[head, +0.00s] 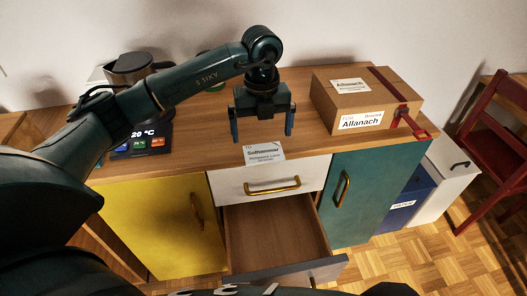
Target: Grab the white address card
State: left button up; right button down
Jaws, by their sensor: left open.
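A white address card (264,153) with dark printed lines, the largest reading roughly "Sollhammer", is at the front edge of the wooden cabinet top (205,145). I cannot tell whether it lies flat or hangs slightly over the edge. My left gripper (262,132) points down above the cabinet top, just behind the card in the head view. Its two blue fingers are spread wide with nothing between them. My right gripper does not show.
A cardboard parcel (318,98) labelled "Allanach" with a dark red strap stands to the right. A kettle (131,66) and a dark display unit (128,152) are at the left. A drawer (275,240) stands open below. A red chair (500,120) is at far right.

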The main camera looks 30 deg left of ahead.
aim_at(263, 153)
pick_arm(q)
jog(key=shift+s+d+f, duration=0.1)
jog(key=shift+d+f, duration=0.05)
jog(key=shift+f, duration=1)
jog(key=shift+s+d+f, duration=0.1)
jog(key=shift+f, duration=1)
jog(key=shift+f, duration=0.1)
jog(key=shift+c, duration=0.6)
jog(key=c, duration=0.7)
